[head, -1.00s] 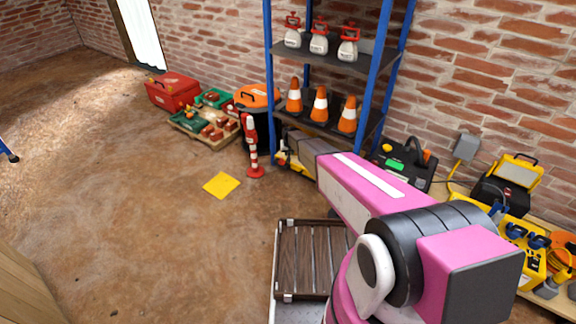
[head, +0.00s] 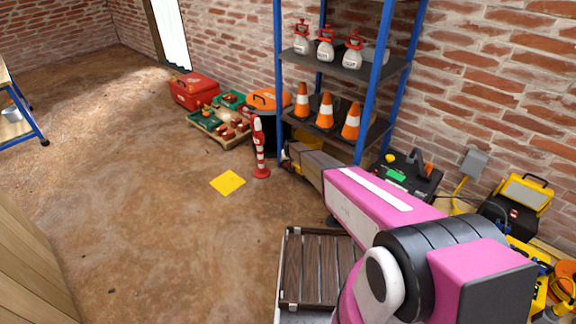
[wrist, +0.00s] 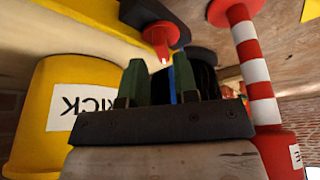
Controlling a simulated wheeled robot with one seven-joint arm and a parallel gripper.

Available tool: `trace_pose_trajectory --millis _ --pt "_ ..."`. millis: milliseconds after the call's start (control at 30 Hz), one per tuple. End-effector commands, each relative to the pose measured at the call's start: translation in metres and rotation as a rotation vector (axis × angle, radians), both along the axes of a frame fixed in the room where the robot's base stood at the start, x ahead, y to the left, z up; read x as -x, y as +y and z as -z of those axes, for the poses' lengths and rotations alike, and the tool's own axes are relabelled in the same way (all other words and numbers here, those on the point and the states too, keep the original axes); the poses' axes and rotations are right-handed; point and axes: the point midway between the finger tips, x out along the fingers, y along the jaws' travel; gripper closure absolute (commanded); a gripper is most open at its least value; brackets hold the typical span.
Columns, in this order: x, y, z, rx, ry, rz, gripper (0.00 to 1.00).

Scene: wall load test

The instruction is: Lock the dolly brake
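In the wrist view, my gripper (wrist: 159,60) has two dark green fingers standing apart, with nothing visibly held between them. Just beyond the fingertips is a red round part (wrist: 160,36) under a yellow body (wrist: 85,30); it may be the dolly brake, but I cannot be sure. Whether the fingertips touch it I cannot tell. A yellow drum-shaped thing (wrist: 40,105) with a white lettered label is left of the fingers. In the head view, a yellow thing (head: 287,158) shows low by the shelf, partly hidden by my arm, and my fingers cannot be made out.
A red-and-white post (head: 260,148) stands close by; it also shows right of my gripper in the wrist view (wrist: 257,75). A blue-framed shelf (head: 345,73) with cones stands behind. A yellow square (head: 228,183) lies on open floor to the left. Equipment cases (head: 408,175) line the wall.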

Motion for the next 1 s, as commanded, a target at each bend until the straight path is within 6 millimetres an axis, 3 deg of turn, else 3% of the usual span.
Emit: trace_pose_trajectory --millis 100,233,600,700,1000 --pt "-0.010 0.003 0.023 0.001 0.002 0.000 0.72" --pt "-0.016 0.005 0.039 0.000 0.001 0.000 0.72" --pt "-0.018 0.006 0.045 0.000 0.000 0.000 0.72" --pt "-0.018 0.006 0.045 0.000 0.000 0.000 1.00" --pt "-0.018 0.004 0.045 0.000 0.002 -0.038 1.00"
